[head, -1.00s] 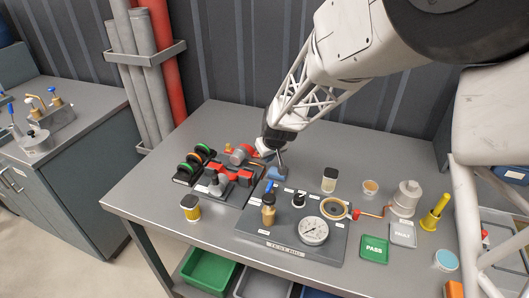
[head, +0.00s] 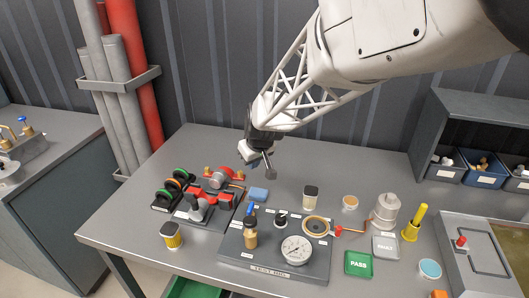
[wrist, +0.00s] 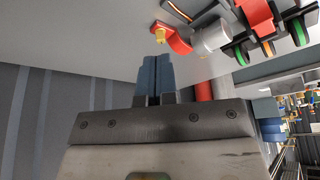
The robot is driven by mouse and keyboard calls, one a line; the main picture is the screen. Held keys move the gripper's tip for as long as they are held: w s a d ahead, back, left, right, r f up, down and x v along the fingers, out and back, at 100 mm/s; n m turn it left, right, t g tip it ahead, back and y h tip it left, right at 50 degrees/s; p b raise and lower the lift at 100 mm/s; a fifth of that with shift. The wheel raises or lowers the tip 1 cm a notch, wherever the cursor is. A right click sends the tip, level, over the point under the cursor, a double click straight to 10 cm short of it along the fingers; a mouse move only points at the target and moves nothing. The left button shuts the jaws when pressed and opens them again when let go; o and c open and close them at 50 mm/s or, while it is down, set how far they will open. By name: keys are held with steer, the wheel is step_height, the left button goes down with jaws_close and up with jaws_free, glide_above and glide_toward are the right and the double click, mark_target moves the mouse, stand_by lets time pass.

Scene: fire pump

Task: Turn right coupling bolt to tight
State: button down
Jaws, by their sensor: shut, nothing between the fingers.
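The pump assembly (head: 222,178) sits on a dark base plate at the left of the bench, with a red and grey body. A small brass bolt (head: 240,175) stands at its right end; another brass bolt (head: 208,170) is at its left. In the wrist view a brass bolt (wrist: 160,35) on a red lug shows just beyond my fingertips; which of the two it is I cannot tell for sure. My gripper (head: 270,175) is shut and empty, in the air to the right of the pump. Its closed fingers also show in the wrist view (wrist: 156,75), apart from the bolt.
Black, green and orange rings (head: 175,187) stand left of the pump. The bench behind the pump is clear.

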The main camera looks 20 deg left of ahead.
steer(key=c, duration=1.4)
jaws_free()
steer(key=shift+a, duration=0.1)
steer(key=shift+w+a, duration=0.1)
steer(key=shift+w, duration=0.05)
steer(key=n+g+h, duration=0.1)
steer(key=g+h, duration=0.4)
glide_above(240, 171)
steer(key=a, duration=0.1)
steer(key=w+x, duration=0.1)
steer(key=x, duration=0.2)
steer(key=shift+w+a+f+h, duration=0.15)
steer(key=shift+w+a+h, duration=0.6)
steer(key=shift+a+h, duration=0.35)
steer(key=shift+d, duration=0.1)
steer(key=shift+x, duration=3.9)
steer(key=shift+s, duration=0.15)
